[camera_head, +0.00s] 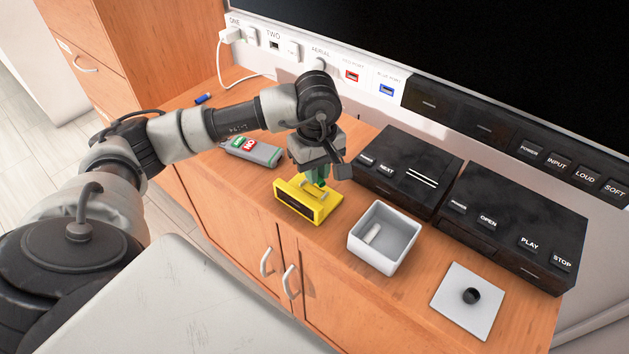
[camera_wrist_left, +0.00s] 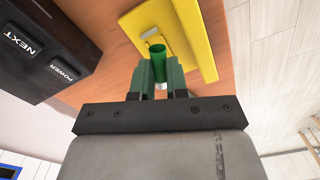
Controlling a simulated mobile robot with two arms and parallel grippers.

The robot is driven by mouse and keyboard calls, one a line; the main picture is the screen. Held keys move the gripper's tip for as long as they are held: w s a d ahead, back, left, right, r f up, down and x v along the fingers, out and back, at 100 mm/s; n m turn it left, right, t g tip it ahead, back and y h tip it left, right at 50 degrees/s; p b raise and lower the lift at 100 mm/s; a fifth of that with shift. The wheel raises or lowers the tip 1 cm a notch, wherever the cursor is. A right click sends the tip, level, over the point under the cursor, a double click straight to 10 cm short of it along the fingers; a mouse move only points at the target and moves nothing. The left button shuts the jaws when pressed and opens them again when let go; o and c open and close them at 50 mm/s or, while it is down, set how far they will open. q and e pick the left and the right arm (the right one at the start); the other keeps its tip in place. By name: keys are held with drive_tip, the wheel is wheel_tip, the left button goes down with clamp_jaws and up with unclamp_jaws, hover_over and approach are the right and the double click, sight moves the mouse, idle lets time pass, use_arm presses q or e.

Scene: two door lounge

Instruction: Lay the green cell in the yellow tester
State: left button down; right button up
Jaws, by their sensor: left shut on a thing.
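The yellow tester (camera_head: 308,199) stands on the wooden cabinet top, in front of the black boxes. It also shows in the left wrist view (camera_wrist_left: 204,40), with a light contact piece (camera_wrist_left: 150,32) on it. My left gripper (camera_head: 318,176) points down just over the tester. In the left wrist view my left gripper (camera_wrist_left: 160,82) is shut on the green cell (camera_wrist_left: 157,58). The cell's far end is over or at the tester's face; I cannot tell whether it touches. In the head view the cell is mostly hidden by the gripper. My right gripper is not in view.
A white bin (camera_head: 384,238) with a pale cell (camera_head: 372,233) inside stands right of the tester. A grey remote (camera_head: 251,151) lies to the left, and a blue item (camera_head: 203,99) behind it. Black boxes (camera_head: 408,170) stand behind. A white plate (camera_head: 467,300) with a black knob lies right.

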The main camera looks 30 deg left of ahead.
sight(314, 190)
use_arm(q)
drive_tip(key=shift+w+a+f, duration=0.35)
drive_tip(key=shift+a+f, duration=0.1)
drive_tip(key=shift+a, duration=0.1)
drive_tip(key=shift+f, duration=1.95)
drive_tip(key=c, duration=1.1)
unclamp_jaws()
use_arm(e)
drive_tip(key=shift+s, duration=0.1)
use_arm(q)
drive_tip(key=shift+r, duration=0.1)
drive_tip(key=shift+r, duration=0.35)
wheel_tip(314, 190, up, 11)
drive_tip(key=shift+r, duration=0.1)
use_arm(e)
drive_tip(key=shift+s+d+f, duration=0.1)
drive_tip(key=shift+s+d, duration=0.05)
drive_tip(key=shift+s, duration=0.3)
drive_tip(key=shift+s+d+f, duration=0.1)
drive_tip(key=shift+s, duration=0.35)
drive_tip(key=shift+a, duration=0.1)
